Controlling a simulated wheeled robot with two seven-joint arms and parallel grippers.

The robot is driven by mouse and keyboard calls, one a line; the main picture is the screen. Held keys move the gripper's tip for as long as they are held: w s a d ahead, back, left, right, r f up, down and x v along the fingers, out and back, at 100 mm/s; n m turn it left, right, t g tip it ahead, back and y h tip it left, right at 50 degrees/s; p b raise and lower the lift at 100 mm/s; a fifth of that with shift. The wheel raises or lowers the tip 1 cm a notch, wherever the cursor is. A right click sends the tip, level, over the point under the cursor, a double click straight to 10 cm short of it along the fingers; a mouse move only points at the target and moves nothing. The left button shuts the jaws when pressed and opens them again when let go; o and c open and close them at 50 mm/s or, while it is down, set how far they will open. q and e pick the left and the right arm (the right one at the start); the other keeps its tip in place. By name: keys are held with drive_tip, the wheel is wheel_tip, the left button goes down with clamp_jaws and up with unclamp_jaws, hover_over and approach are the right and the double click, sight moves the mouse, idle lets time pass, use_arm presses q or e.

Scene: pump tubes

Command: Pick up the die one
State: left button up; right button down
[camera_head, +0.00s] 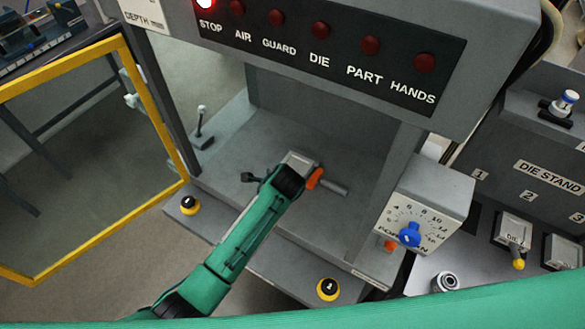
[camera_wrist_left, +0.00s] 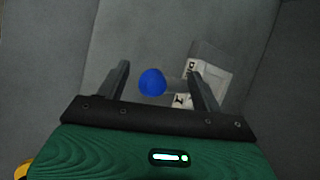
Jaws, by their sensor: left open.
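The die one shows in the left wrist view as a pale grey block (camera_wrist_left: 214,72) with a partly hidden label and a blue ball knob (camera_wrist_left: 152,82). It lies inside the grey machine. In the head view, a light grey block (camera_head: 299,160) shows just beyond my left gripper (camera_head: 272,172), and the blue knob is hidden there. In the left wrist view, my left gripper (camera_wrist_left: 157,70) is open, with the knob between its fingers as seen from the wrist. The right finger overlaps the block in that view; contact cannot be told. My right gripper is not in view.
An orange part (camera_head: 315,178) and a grey rod (camera_head: 335,188) are right of the gripper. The yellow-framed guard door (camera_head: 85,52) stands open at left. A dial box (camera_head: 430,200) flanks the opening. The die stand (camera_head: 545,175) at right holds die 2 (camera_head: 510,230).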

use_arm(q)
drive_tip(key=shift+x, duration=0.9)
drive_tip(key=shift+s, duration=0.1)
clamp_jaws()
drive_tip(key=shift+r, duration=0.2)
